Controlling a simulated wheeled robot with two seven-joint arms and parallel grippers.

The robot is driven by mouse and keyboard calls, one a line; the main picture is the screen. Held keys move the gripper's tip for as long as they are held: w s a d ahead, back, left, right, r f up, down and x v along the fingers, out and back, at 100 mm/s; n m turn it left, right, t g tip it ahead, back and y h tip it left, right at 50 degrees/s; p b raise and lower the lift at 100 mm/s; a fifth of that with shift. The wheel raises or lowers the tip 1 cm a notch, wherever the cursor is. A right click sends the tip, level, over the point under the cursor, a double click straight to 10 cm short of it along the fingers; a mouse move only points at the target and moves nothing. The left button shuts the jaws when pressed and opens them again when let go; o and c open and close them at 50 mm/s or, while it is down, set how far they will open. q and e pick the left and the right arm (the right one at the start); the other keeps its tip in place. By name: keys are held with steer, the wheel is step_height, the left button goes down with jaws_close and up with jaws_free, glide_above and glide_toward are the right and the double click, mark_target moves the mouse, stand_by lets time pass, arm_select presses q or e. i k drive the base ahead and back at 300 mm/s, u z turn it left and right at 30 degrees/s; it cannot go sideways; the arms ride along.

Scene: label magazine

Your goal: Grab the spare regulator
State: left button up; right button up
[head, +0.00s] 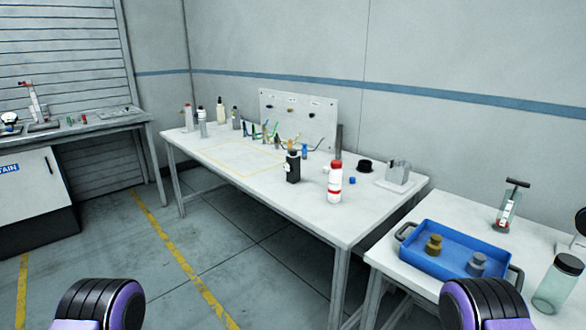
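I cannot tell for sure which thing is the spare regulator. A blue tray (449,263) with dark handles sits on the nearer right table. In it stand a brass-coloured fitting (433,245) and a grey fitting (476,264), side by side and apart; either may be a regulator. Neither of my grippers shows in the head view. Only rounded black and purple parts of my arms show at the bottom edge, left and right of the middle.
A long white table (307,204) carries a red-capped white bottle (334,184), a black container (293,168) and a pegboard-like panel (297,117). The floor (236,236) ahead is clear.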

mark_target(292, 163)
steer(key=u, duration=1.25)
steer(key=i, duration=3.25)
steer(key=z, duration=3.85)
